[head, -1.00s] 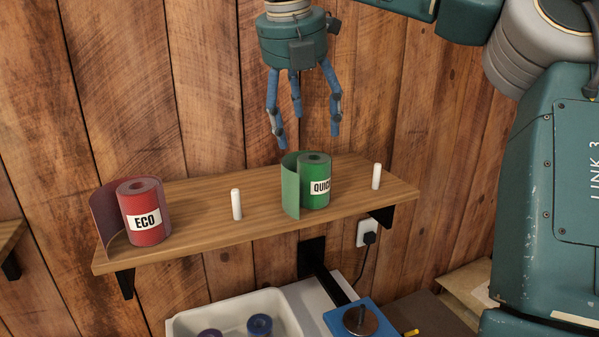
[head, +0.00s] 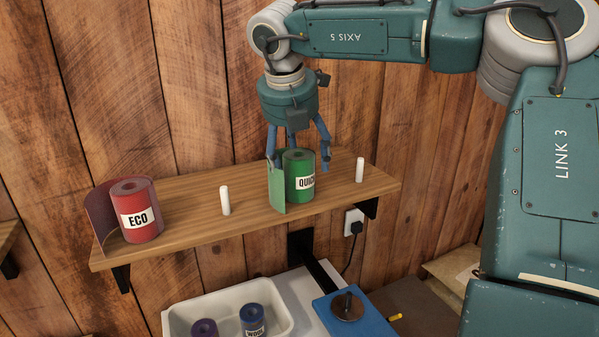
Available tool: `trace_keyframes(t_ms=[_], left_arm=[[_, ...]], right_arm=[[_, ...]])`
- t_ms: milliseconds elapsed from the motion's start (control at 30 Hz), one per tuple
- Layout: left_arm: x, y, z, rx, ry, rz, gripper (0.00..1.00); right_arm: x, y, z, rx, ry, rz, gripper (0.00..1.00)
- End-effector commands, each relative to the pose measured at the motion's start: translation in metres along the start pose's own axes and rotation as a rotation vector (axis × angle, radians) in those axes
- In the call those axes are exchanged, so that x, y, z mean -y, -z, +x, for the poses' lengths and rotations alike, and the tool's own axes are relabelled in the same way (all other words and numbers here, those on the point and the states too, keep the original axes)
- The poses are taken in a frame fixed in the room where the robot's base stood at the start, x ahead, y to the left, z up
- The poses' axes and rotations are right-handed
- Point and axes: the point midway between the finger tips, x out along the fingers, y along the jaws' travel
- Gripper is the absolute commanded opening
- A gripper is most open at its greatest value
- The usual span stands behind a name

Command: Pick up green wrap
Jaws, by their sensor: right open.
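The green wrap (head: 299,177) is a roll with a loose flap at its left and a white label that starts "QUIC". It stands upright on the wooden wall shelf (head: 190,218), right of the middle. My right gripper (head: 298,160) comes down from above with its blue fingers spread open. The fingers are at and behind the roll's top, and one shows at its right side. The roll hides part of the other fingers, and I cannot tell whether any finger touches it. My left gripper is not in view.
A red wrap (head: 140,215) labelled "ECO" stands at the shelf's left end. White pegs stand on the shelf left (head: 225,201) and right (head: 360,170) of the green wrap. Below are a white bin (head: 180,318) with rolls and a blue device (head: 365,325).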

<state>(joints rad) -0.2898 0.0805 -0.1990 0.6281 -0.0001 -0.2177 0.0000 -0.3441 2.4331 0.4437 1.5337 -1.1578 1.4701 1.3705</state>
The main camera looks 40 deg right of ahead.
Motion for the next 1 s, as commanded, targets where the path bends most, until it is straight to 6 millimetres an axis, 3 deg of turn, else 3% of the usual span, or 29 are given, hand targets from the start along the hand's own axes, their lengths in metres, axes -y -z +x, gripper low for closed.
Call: trace_keyframes(t_ms=[100, 300, 733, 1000], left_arm=[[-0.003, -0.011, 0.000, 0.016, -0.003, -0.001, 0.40], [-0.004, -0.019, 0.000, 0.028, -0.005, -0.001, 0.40], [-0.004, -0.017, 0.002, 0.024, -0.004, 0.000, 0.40], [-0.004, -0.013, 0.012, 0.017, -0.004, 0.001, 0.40]], right_arm=[[0.000, 0.000, 0.000, 0.000, 0.000, 0.000, 0.68], [0.000, 0.000, 0.000, 0.000, 0.001, 0.000, 0.29], [0.000, -0.003, -0.006, 0.002, 0.001, 0.003, 0.28], [-0.001, -0.017, -0.039, 0.004, 0.000, 0.004, 0.28]])
